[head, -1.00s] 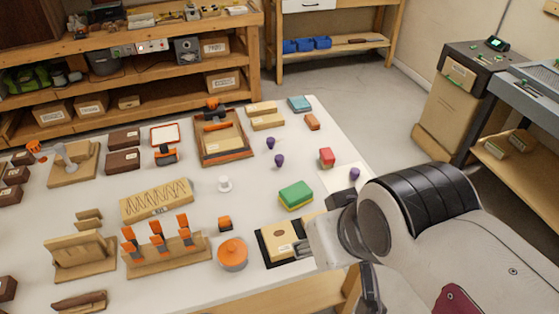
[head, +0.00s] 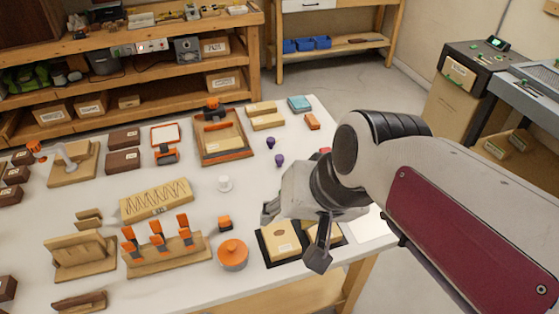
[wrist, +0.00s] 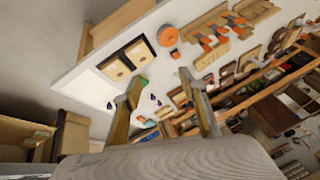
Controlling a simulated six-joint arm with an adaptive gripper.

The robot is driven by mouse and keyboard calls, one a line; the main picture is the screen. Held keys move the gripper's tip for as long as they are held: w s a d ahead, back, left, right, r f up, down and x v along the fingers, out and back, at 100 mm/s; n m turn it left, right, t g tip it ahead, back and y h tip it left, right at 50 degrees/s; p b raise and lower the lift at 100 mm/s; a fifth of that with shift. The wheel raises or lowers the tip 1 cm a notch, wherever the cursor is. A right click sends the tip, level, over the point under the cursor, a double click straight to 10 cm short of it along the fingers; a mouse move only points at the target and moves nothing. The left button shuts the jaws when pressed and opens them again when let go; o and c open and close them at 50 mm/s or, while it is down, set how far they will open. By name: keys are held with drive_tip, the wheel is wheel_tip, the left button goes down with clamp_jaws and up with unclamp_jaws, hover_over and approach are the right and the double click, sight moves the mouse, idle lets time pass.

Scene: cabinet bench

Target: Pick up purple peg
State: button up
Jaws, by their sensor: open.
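Two small purple pegs stand on the white table in the head view, one (head: 270,143) a little behind the other (head: 279,160). Small purple pegs also show in the wrist view, two close together (wrist: 153,97) and one (wrist: 109,105) by the white sheet. A third peg seen earlier in the head view is now hidden by my arm. My gripper (head: 293,235) is open and empty above the front right of the table, in front of the pegs and apart from them. Its spread fingers (wrist: 162,77) show in the wrist view.
A wooden block with a hole (head: 281,242) sits on a dark base below my gripper. A framed tray (head: 222,140) lies behind. Bare tabletop surrounds the visible pegs.

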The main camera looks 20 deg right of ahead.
drive_tip(key=w+a+m+y, duration=0.2)
drive_tip(key=w+m, duration=0.5)
drive_tip(key=w, duration=0.6)
drive_tip(key=m+t, duration=0.3)
drive_tip(key=m, duration=1.2)
hover_over(281, 158)
drive_tip(key=s+a, duration=0.6)
drive_tip(key=s, duration=0.4)
wheel_tip(281, 158, down, 14)
drive_tip(key=w+d+f+m, duration=0.1)
drive_tip(key=d+f+m, duration=0.1)
drive_tip(key=f, duration=0.1)
drive_tip(key=w+d+f+m, duration=0.2)
drive_tip(key=d+f, duration=0.1)
drive_tip(key=f, duration=0.1)
drive_tip(key=w+d+f+m+h, duration=0.1)
drive_tip(key=w+d+f+m, duration=0.1)
drive_tip(key=f+m, duration=0.1)
drive_tip(key=shift+d+f, duration=0.15)
drive_tip(key=shift+f, duration=0.55)
drive_tip(key=shift+x, duration=1.3)
drive_tip(key=shift+w, duration=0.1)
drive_tip(key=shift+w+x, duration=0.2)
drive_tip(key=shift+x, duration=2.3)
drive_tip(key=shift+r, duration=0.15)
